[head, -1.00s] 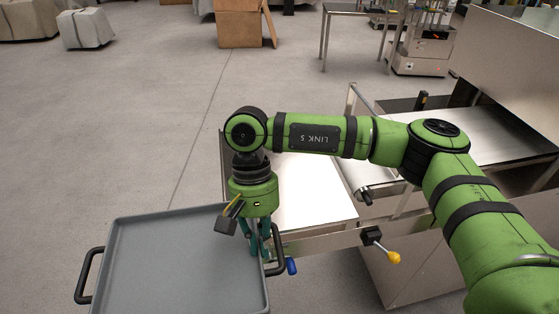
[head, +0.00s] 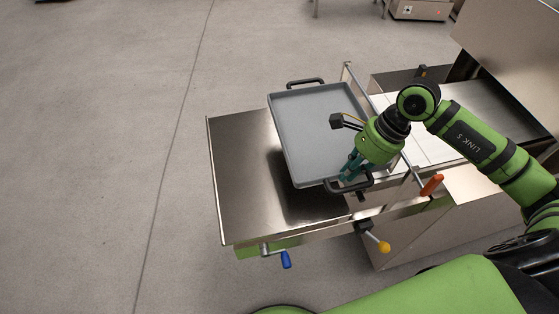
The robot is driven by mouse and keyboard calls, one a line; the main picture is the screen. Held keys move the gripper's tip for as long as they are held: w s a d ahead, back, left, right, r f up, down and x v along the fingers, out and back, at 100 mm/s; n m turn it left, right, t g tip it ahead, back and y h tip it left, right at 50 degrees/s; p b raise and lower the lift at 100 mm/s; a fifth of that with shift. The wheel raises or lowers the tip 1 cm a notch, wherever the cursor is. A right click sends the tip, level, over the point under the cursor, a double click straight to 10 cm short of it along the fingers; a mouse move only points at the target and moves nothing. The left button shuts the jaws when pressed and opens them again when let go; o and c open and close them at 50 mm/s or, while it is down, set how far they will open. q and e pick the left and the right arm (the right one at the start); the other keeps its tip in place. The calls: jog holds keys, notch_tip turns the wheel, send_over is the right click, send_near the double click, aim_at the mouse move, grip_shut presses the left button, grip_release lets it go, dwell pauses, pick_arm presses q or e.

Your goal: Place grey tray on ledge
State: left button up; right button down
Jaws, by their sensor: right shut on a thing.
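The grey tray (head: 318,125) is a shallow rectangular pan with a black handle at its far end and another at its near end. It lies over the right part of the flat metal ledge (head: 242,165) and over part of the machine's belt side. A dark shadow shows on the ledge beside and below it. I cannot tell whether it touches the ledge or hangs just above. My right gripper (head: 350,172) is shut on the tray's near black handle, with its fingers partly hiding it. My left gripper is not in view.
The dough machine's white belt (head: 428,148) lies right of the tray, with a metal rail beside it. A blue-knobbed handle (head: 286,259), a yellow knob (head: 384,247) and an orange handle (head: 432,185) stick out at the front. The left part of the ledge is bare.

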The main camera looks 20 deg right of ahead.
jog(key=w+a+f, duration=0.1)
jog(key=a+f, duration=0.1)
jog(key=a, duration=0.1)
jog(key=w+a+f, duration=0.1)
jog(key=a+f, duration=0.1)
jog(key=a, duration=0.2)
jog(key=a+f, duration=0.2)
jog(key=a, duration=0.2)
jog(key=shift+w+f+b, duration=0.2)
jog(key=shift+w+b, duration=0.15)
jog(key=shift+w, duration=0.05)
jog(key=shift+f, duration=0.1)
notch_tip(320, 180, down, 4)
jog(key=shift+s+r+b, duration=0.1)
jog(key=shift+r+b, duration=0.15)
jog(key=shift+b, duration=0.8)
jog(key=shift+f, duration=0.35)
jog(key=shift+r, duration=0.1)
jog(key=c, duration=1.3)
grip_release()
